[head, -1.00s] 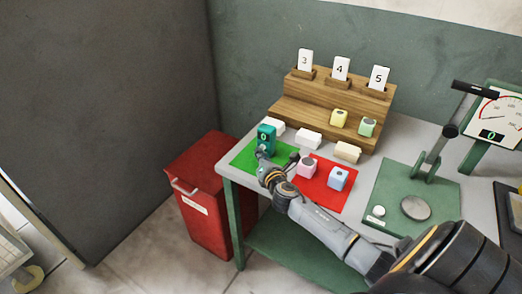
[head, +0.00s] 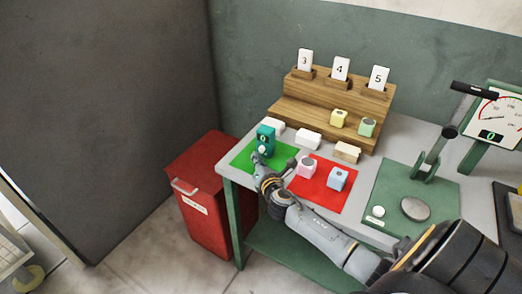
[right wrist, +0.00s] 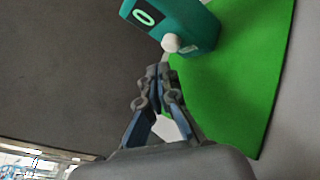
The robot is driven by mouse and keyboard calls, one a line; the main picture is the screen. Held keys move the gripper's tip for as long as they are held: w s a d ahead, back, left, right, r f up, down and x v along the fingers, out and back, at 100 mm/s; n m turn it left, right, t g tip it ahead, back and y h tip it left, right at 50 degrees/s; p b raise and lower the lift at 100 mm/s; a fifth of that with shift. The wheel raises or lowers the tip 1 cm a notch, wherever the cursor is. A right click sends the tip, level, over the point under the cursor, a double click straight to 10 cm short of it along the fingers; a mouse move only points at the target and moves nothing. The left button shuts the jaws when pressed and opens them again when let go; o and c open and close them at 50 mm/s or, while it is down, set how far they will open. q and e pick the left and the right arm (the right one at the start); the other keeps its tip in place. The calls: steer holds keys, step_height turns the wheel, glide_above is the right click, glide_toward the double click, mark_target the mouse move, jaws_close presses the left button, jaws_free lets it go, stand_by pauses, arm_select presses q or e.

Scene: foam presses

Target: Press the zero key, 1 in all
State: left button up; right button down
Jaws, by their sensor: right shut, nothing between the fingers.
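A teal device (head: 265,143) with a display reading 0 stands on the green mat (head: 286,158). The right wrist view shows the device (right wrist: 200,28) at the top, with a round white knob (right wrist: 170,43) low on its front. My right gripper (head: 257,158) is shut and empty, just in front of the device. In the right wrist view its fingertips (right wrist: 154,76) are below the knob with a small gap showing. A round white button (head: 378,211) sits on the green press base (head: 395,178). No key label is readable. My left gripper is not in view.
A red mat (head: 318,199) holds a pink block (head: 306,166) and a blue block (head: 337,179). A wooden stepped rack (head: 333,108) with number cards stands behind. A lever press with a gauge (head: 497,116) is at right. A red bin (head: 205,207) stands left of the table.

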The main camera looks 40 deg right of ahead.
steer(key=shift+s+a+p, duration=0.1)
steer(key=shift+s+a, duration=0.25)
steer(key=shift+a, duration=0.35)
steer(key=shift+s+a+p, duration=0.1)
steer(key=shift+s+a, duration=0.25)
steer(key=shift+a, duration=0.3)
steer(key=shift+s+a+p, duration=0.1)
steer(key=shift+s+a, duration=0.25)
steer(key=shift+a, duration=0.35)
